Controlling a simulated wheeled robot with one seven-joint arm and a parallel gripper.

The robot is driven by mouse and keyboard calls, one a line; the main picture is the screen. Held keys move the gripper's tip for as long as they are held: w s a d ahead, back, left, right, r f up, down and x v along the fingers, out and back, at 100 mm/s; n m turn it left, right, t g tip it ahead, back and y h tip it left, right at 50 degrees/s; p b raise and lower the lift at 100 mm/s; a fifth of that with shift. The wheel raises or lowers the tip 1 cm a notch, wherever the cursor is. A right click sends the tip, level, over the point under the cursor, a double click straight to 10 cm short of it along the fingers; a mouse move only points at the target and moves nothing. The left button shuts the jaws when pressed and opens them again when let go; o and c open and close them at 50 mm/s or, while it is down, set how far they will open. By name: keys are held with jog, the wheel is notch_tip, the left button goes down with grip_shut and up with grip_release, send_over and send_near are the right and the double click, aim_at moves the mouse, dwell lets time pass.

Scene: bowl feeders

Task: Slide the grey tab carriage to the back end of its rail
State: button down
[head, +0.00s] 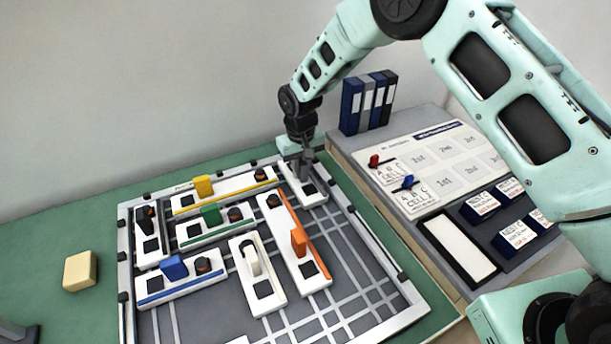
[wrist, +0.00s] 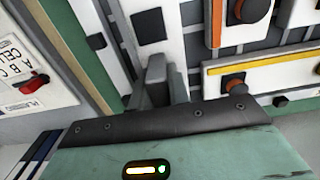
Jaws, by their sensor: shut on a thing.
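My gripper (head: 303,166) points down over a short white rail block (head: 315,199) at the far right corner of the board. It is shut on the grey tab (wrist: 157,70) of the carriage there, at the far part of the block. In the head view my fingers mostly hide the tab. A black square (head: 308,190) marks the block's top on the near side of the gripper. In the wrist view the grey tab stands between the fingers, in front of the dark edge of my gripper.
Close by on the board (head: 210,300) are blocks with a yellow tab (head: 204,186), a green tab (head: 211,214), an orange tab (head: 298,242), a blue tab (head: 174,267) and a cream tab (head: 250,260). A raised grey console (head: 345,150) with binders (head: 368,102) stands right of the gripper.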

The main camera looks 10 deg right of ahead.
jog(key=shift+w+r, duration=0.15)
jog(key=shift+w, duration=0.15)
jog(key=c, duration=1.3)
grip_release()
jog(key=shift+a, duration=0.1)
notch_tip(320, 180, up, 17)
jog(key=b, duration=0.3)
jog(key=shift+r, duration=0.1)
